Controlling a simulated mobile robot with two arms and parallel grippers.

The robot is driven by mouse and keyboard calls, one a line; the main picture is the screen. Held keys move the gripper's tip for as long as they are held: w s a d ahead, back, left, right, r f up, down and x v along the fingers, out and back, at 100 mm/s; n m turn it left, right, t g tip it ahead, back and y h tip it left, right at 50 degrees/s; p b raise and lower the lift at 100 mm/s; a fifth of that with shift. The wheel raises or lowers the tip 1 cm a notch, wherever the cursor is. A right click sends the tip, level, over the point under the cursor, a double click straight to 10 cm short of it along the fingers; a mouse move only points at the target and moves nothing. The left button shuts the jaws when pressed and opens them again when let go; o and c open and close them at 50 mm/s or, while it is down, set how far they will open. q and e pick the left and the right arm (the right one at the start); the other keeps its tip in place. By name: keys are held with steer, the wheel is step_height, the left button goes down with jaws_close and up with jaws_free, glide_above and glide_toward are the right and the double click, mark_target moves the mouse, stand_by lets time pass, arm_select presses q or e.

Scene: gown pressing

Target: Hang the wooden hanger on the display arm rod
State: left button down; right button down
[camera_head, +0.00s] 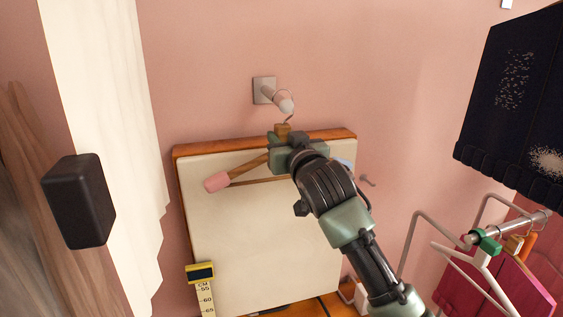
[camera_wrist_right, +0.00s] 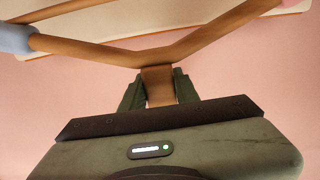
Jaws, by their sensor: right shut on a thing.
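The wooden hanger (camera_head: 250,166) has a pink end on the left and a light blue end on the right, the latter partly behind my arm. My right gripper (camera_head: 286,136) is shut on its wooden neck, which also shows between the fingers in the right wrist view (camera_wrist_right: 158,86). The display arm rod (camera_head: 284,104) is a short pale peg on a square wall plate. The hanger's thin metal hook (camera_head: 290,119) rises to the rod, and its curve appears to loop around it. I cannot tell whether it rests on the rod. My left gripper is out of view.
A cream board with a wooden top edge (camera_head: 336,133) stands below the rod. A yellow tape measure (camera_head: 200,272) is at lower left. A dark block (camera_head: 78,200) is at far left. A metal rail (camera_head: 508,226) and dark garment (camera_head: 515,95) are at right.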

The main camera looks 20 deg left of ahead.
steer(key=v, duration=0.9)
stand_by(0.5)
